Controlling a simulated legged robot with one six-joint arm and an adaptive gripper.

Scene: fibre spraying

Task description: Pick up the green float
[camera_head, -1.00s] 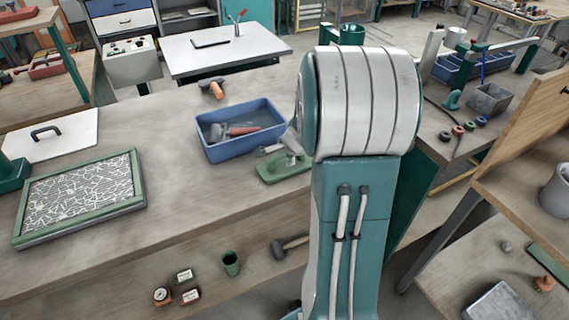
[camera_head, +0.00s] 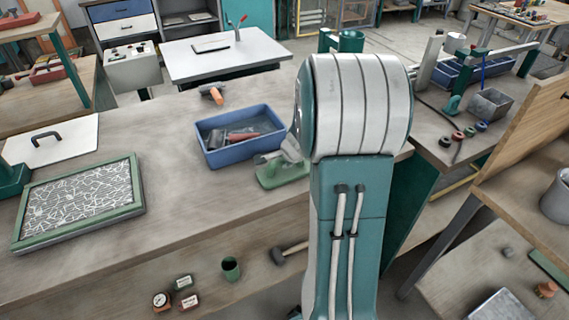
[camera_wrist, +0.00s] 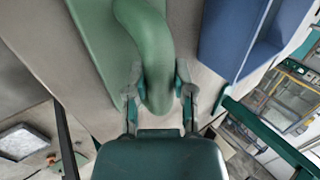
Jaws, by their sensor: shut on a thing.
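The green float (camera_head: 270,178) is at the front edge of the workbench, just in front of the blue tray. Its flat base shows in the head view, and it appears to rest on the bench. My arm hides its right part. In the wrist view its curved green handle (camera_wrist: 150,45) runs between the fingers, with the base beside it on the left. My gripper (camera_wrist: 160,85) is shut on the handle, one finger on each side.
The blue tray (camera_head: 212,152) holds tools close behind the float. An orange-handled tool (camera_head: 213,95) lies farther back. A green-framed panel (camera_head: 140,190) lies on the left of the bench, with clear bench between it and the tray. A hammer (camera_head: 285,254) lies on the lower shelf.

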